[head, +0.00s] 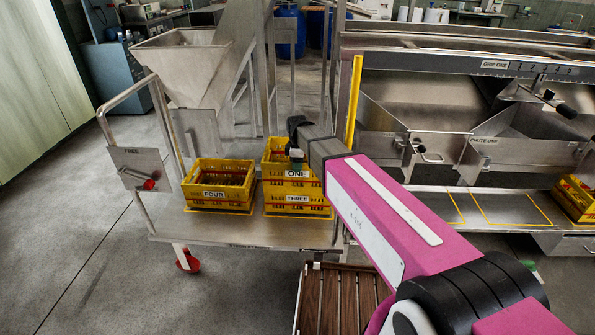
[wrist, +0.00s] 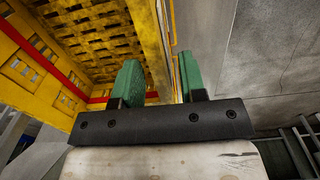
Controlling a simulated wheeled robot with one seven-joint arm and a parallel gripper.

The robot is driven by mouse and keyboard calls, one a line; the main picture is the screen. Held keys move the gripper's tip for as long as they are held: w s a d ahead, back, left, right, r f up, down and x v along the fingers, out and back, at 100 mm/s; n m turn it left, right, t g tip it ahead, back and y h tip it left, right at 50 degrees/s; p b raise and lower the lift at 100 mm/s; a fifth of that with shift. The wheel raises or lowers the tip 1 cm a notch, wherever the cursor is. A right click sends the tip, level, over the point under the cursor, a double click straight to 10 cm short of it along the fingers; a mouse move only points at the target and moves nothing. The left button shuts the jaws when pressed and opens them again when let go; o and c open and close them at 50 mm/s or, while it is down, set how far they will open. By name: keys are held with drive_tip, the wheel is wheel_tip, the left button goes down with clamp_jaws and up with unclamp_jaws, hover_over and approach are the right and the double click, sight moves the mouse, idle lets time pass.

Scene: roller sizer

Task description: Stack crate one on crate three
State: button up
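Crate one (head: 298,176) is a yellow crate with a red band, labelled ONE. It stands upright directly on crate three (head: 298,208), a like crate on a metal cart. The two look lined up, with no clear gap between them. My gripper (head: 296,154) is at the top of crate one, at its near right part. In the wrist view my gripper's green fingers (wrist: 160,78) stand apart on either side of a yellow crate wall (wrist: 148,25). A narrow gap shows beside the right finger. Firm contact with the wall is not visible.
Crate four (head: 217,186) stands on the cart (head: 240,232) just left of the stack. A cart handle marked FREE (head: 138,157) is at the left. A yellow post (head: 354,100) rises right of the stack. A wooden slatted surface (head: 340,300) lies in front.

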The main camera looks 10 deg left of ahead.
wheel_tip(320, 180, up, 9)
drive_tip(key=shift+f, duration=0.2)
idle(1.3)
